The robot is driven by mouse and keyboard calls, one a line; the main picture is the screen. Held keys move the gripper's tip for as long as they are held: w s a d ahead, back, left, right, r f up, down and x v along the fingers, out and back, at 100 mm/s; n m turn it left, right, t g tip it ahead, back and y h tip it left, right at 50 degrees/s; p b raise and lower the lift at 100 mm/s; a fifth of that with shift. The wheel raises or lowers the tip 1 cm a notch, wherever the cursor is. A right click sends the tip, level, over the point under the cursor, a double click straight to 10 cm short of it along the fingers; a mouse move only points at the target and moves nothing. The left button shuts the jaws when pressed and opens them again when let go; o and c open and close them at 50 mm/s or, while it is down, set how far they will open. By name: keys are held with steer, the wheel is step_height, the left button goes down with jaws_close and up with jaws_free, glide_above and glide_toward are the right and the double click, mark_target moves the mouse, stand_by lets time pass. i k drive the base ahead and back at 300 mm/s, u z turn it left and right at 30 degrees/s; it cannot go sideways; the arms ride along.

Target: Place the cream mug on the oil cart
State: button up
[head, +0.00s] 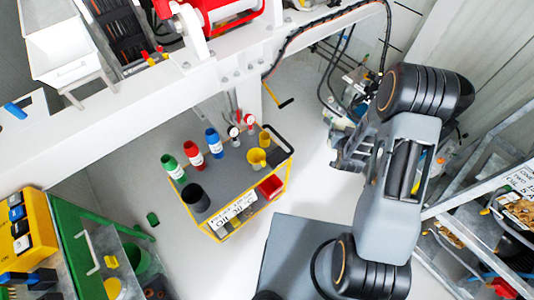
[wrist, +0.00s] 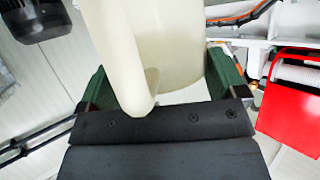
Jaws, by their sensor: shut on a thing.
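The cream mug (wrist: 180,40) fills the upper middle of the wrist view, with its handle towards the camera. My gripper (wrist: 160,82) is shut on the mug, its green-padded fingers on either side. The mug is not visible in the head view, where my arm hides the area around its end. The oil cart (head: 232,180) stands left of my arm in the head view. It has a grey top, a yellow frame and a white label on its front. The mug is not seen over the cart.
On the cart stand green (head: 172,167), red (head: 193,154) and blue (head: 214,143) bottles, a black container (head: 195,197) and a yellow funnel-like vessel (head: 256,157). The middle of its top is clear. A white beam (head: 110,120) runs behind it. Shelving (head: 480,190) stands at right.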

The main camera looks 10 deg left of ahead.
mark_target(231, 186)
steer(key=z, duration=0.95)
steer(key=k, duration=1.45)
steer(key=u, duration=1.75)
steer(key=i, duration=0.5)
steer(key=u, duration=0.05)
